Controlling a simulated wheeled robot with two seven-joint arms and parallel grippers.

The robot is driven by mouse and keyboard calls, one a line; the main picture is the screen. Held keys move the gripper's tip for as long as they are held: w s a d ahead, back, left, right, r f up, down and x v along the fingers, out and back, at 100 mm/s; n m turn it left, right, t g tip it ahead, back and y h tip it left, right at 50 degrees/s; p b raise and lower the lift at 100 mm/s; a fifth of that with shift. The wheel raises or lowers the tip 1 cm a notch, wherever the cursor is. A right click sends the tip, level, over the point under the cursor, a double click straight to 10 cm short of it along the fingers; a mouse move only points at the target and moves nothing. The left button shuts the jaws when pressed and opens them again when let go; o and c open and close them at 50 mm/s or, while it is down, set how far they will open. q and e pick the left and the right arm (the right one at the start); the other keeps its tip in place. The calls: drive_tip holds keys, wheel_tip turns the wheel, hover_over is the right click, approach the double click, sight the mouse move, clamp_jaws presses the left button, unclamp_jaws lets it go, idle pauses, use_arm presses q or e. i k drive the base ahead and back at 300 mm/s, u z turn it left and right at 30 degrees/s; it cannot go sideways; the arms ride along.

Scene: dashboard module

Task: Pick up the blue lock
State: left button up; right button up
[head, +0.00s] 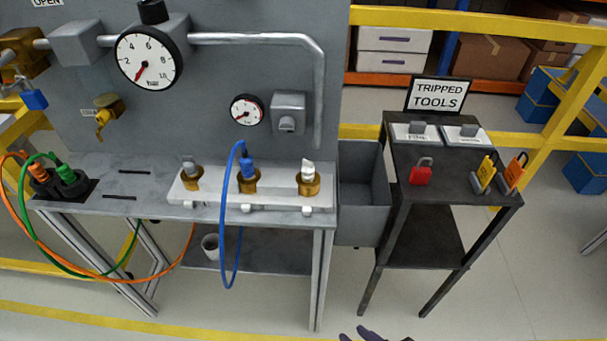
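The blue lock (34,99) is a small padlock at the far left of the head view. It hangs at the brass valve (22,50) on the grey panel's pipe, high above the bench. My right gripper (354,334) shows only as dark purple fingertips at the bottom edge, right of centre. The tips stand apart with nothing visible between them, and the rest of the hand is cut off. It is far from the blue lock. My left gripper is not in view.
A grey bench (130,204) carries hose sockets and a white manifold (285,203) with a looping blue hose (226,220). A grey bin (362,212) and a dark stand (440,190) with a red padlock (421,171) and tags are right. Floor in front is clear.

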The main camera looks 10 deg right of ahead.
sight(34, 100)
drive_tip(key=k, duration=1.25)
drive_tip(key=u, duration=0.9)
drive_tip(key=i, duration=1.6)
drive_tip(key=z, duration=0.7)
